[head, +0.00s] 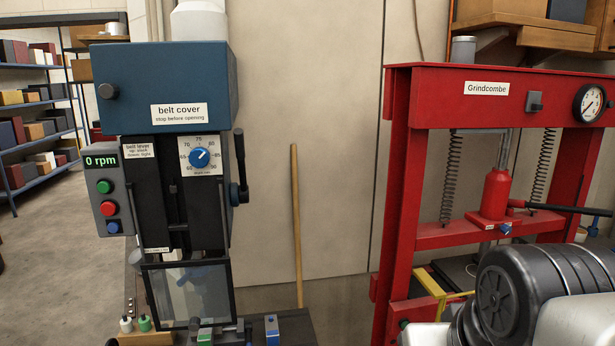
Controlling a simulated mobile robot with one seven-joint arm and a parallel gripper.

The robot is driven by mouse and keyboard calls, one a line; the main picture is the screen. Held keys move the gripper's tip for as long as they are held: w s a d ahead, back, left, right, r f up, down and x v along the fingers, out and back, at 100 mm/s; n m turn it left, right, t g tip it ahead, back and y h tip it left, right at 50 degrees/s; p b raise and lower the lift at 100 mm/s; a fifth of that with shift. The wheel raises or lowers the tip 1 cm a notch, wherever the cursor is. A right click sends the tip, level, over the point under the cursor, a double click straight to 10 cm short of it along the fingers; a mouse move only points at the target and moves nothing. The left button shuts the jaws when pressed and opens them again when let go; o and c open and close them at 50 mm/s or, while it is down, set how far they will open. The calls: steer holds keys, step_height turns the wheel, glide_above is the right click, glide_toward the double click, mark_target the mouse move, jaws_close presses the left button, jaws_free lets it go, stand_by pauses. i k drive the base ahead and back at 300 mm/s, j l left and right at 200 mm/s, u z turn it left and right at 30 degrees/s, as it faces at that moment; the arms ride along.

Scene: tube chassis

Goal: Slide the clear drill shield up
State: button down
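The clear drill shield (188,297) is a see-through panel in a black frame on the drill press at the left. It hangs low in front of the work area, below the drill's black column front (180,205). Its lower edge is near the vise and table, and blurred blue and grey parts show through it. My gripper is not in view; only a dark and silver part of my arm shows at the lower right.
The drill has a blue belt cover (165,85), a feed lever (240,165) on its right and a button box (104,190) reading 0 rpm. A red press (398,180) stands at right. A wooden stick (296,225) leans on the wall between.

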mark_target(194, 324)
steer(key=u, duration=1.3)
steer(key=i+l+z, duration=0.35)
steer(key=i+j+z, duration=0.1)
steer(key=i+z, duration=0.15)
